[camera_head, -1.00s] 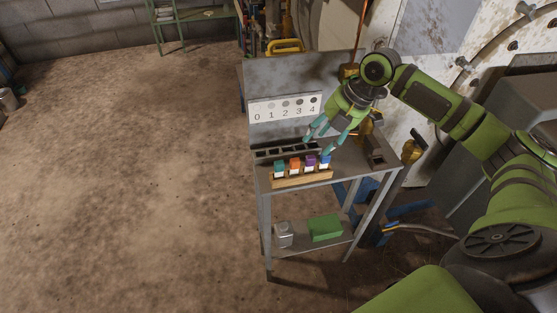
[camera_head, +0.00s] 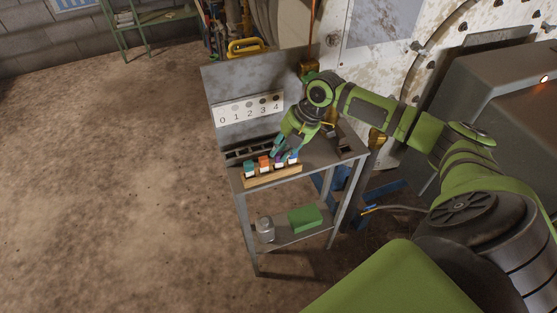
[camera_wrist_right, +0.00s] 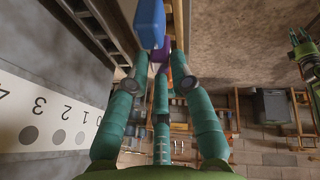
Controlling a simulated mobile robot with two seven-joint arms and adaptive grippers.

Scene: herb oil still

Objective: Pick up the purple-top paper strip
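The purple-top paper strip (camera_head: 279,160) stands between the orange-top and blue-top strips in a wooden holder (camera_head: 272,179) on the metal table. My right gripper (camera_head: 281,152) is over it, with fingers pointing down and partly covering it. In the right wrist view the purple top (camera_wrist_right: 161,54) shows between the spread teal fingertips (camera_wrist_right: 160,65); a gap seems left on each side, though contact is hard to judge. The blue-top strip (camera_wrist_right: 150,22) is just beyond the fingertips. A green part with teal at the wrist view's right edge looks like my left gripper (camera_wrist_right: 303,48); its fingers are unclear.
Teal-top (camera_head: 249,169) and orange-top (camera_head: 264,164) strips stand left of the purple one. A dark slotted rack (camera_head: 246,151) and a panel numbered 0 to 4 (camera_head: 248,109) are behind. A green box (camera_head: 305,219) and metal jar (camera_head: 265,230) stand on the lower shelf.

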